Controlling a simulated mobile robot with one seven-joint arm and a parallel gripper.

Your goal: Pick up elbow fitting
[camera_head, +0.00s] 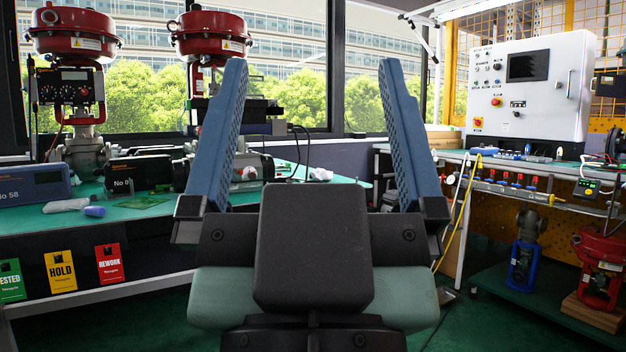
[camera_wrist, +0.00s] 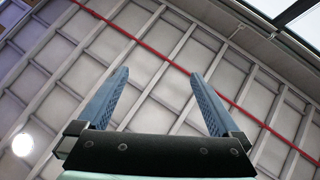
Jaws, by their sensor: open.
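My gripper (camera_head: 313,85) is raised in the middle of the head view, its two blue fingers wide apart with nothing between them. In the wrist view my gripper (camera_wrist: 158,90) points up at the ceiling, also open and empty. I cannot make out an elbow fitting in either view. Part of the left bench is hidden behind my gripper.
A green-topped bench (camera_head: 40,221) on the left bears red valve actuators (camera_head: 85,38), dark boxes and small parts. On the right, a bench holds a white control panel (camera_head: 530,90) and tools. A lower shelf there holds a blue valve (camera_head: 522,266) and a red actuator (camera_head: 598,262).

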